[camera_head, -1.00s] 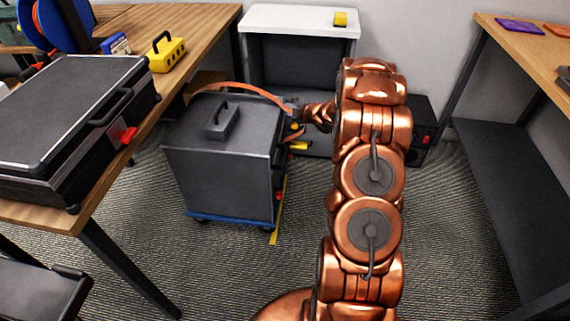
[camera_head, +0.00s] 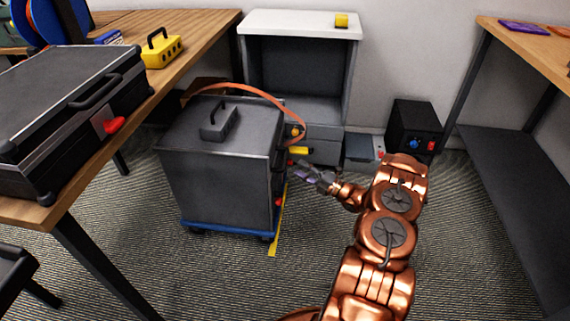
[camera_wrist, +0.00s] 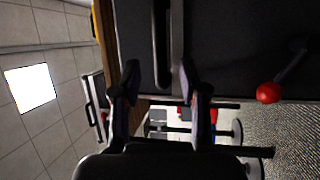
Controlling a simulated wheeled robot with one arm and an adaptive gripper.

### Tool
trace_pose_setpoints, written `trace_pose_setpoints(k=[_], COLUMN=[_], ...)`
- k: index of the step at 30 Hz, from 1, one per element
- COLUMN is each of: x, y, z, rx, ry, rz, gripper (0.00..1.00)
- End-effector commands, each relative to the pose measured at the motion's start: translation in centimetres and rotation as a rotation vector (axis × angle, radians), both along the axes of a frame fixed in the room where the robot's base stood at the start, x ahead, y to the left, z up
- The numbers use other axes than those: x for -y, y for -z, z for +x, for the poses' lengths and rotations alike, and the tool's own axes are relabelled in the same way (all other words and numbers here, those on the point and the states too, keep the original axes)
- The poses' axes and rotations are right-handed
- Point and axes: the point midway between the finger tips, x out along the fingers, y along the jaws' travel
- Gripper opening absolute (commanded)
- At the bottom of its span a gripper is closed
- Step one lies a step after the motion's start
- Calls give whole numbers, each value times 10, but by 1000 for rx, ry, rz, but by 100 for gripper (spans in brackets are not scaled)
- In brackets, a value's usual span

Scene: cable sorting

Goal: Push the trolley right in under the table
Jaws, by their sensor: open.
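The trolley (camera_head: 222,165) is a dark grey box on a blue base with castors, with a handle on its lid. It stands upright beside the wooden table (camera_head: 205,28) at left, its left part close to the table's edge. How far it is under the tabletop I cannot tell. My gripper (camera_head: 312,176) is open and empty, just right of the trolley's right side, seemingly apart from it. In the wrist view my gripper's two fingers (camera_wrist: 160,85) are spread before a dark panel with a red knob (camera_wrist: 268,92).
A black case (camera_head: 70,115) and a yellow box (camera_head: 162,50) stand on the table. An orange strap (camera_head: 250,90) arcs over the trolley's back. A grey cabinet (camera_head: 300,18) and black box (camera_head: 414,125) stand behind. Yellow tape (camera_head: 279,225) runs along the trolley's right. Floor at front is clear.

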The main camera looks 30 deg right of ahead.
Motion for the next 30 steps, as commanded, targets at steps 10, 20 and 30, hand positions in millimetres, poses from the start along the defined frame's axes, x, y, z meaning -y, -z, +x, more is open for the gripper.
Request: trace_pose_setpoints(k=[10,20,30], x=[-19,-33,-34], y=[-5,-12,-13], z=[35,65,67], rx=[4,2,2], ry=[-5,-3,-2], rz=[-2,-3,-2], gripper=[43,43,42])
